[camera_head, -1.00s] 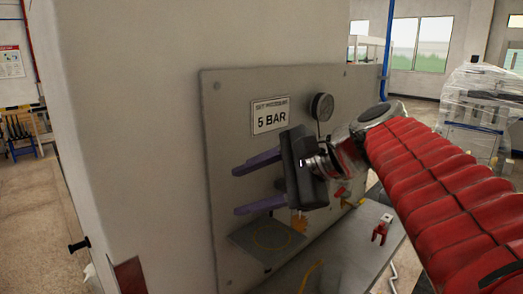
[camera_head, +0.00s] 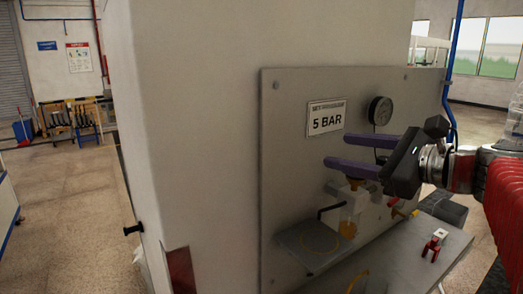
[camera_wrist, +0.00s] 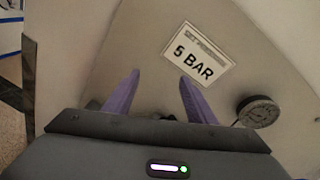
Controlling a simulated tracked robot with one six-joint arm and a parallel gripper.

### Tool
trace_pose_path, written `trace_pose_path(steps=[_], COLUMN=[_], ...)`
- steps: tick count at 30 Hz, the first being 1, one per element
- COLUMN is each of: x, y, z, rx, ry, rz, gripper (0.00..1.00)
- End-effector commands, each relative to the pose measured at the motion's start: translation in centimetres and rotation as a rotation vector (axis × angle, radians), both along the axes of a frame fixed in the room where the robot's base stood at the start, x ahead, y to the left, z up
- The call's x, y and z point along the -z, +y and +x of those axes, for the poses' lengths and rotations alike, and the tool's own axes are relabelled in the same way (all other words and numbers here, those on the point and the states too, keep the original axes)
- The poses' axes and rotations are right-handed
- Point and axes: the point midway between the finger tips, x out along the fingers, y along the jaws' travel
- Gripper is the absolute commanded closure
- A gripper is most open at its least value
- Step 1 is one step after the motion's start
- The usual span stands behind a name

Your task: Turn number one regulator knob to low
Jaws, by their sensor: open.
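My gripper (camera_head: 335,150) is open and empty, its two purple fingers apart in front of the grey panel (camera_head: 287,140), just below the 5 BAR sign (camera_head: 326,118). In the wrist view the fingers (camera_wrist: 159,75) point towards the panel left of and below the sign (camera_wrist: 199,66). A round dark gauge (camera_head: 380,110) is on the panel to the right of the sign; it also shows in the wrist view (camera_wrist: 258,111). Below the fingers is a pale fitting with an amber part (camera_head: 349,205). I cannot make out the number one regulator knob or its setting; the gripper covers part of the panel.
A black handle (camera_head: 330,209) and a small grey plate with a yellow ring (camera_head: 309,244) are at the panel's lower left. A red clip-like part (camera_head: 432,247) is on the grey ledge (camera_head: 415,262). A white wall (camera_head: 190,130) stands to the left.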

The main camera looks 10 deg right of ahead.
Motion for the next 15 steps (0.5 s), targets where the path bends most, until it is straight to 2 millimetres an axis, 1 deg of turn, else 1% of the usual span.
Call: trace_pose_path(steps=[1,2,5,6,8,9,12,15], x=[0.6,0.8,2.1,2.8,4.0,4.7,6.2,6.9], y=[-1.4,-2.2,-5.8,-7.5,-10.1,-11.7,-14.5,-15.8], z=[0.0,-0.1,-0.4,-0.8,-1.4,-2.0,-3.1,-3.8], rx=[0.049,0.078,0.200,0.261,0.350,0.407,0.509,0.559], ry=[-0.001,-0.004,-0.015,-0.020,-0.029,-0.035,-0.047,-0.055], rz=[0.043,0.068,0.176,0.227,0.306,0.354,0.444,0.486], gripper=[0.49,0.49,0.49,0.49,0.49,0.49,0.49,0.49])
